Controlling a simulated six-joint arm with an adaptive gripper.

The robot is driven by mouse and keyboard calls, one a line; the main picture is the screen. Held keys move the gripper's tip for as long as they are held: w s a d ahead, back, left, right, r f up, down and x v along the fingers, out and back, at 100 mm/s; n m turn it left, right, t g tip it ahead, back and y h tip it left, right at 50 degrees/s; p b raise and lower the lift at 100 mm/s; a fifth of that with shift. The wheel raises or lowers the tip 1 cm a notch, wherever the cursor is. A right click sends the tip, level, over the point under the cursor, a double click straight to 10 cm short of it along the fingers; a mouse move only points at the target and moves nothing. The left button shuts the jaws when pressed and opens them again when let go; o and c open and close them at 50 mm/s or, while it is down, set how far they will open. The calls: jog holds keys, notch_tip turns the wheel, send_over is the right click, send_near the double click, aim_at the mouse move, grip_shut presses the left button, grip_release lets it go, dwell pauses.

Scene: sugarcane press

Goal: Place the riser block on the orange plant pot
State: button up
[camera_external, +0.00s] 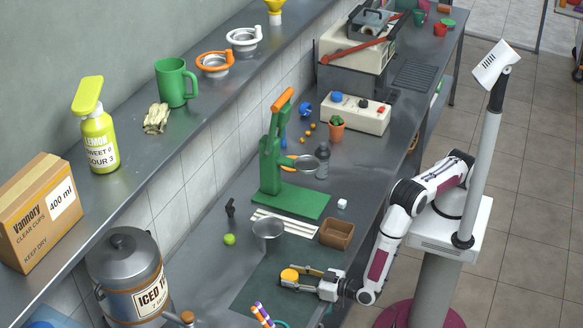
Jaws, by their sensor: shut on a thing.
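My gripper (292,277) is low over the dark mat at the front of the counter, pointing left. It is shut on a small yellow-orange piece (289,275) at its fingertips. The piece looks rounded, and I cannot tell whether it is the riser block. The orange plant pot (336,133) stands upright farther back on the counter, in front of the white machine, with a green plant in it. My gripper is well apart from the pot. A small white cube (342,203) lies on the counter right of the green press.
The green press (292,198) stands between my gripper and the pot. Near my gripper are a metal cup (268,235), a brown open box (337,233) and a dark mat (252,290). A grey bottle (322,162) stands near the pot. A lime (230,239) lies left.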

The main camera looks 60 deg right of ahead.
aim_at(294, 276)
jog(key=shift+r, duration=0.1)
jog(key=shift+r, duration=4.95)
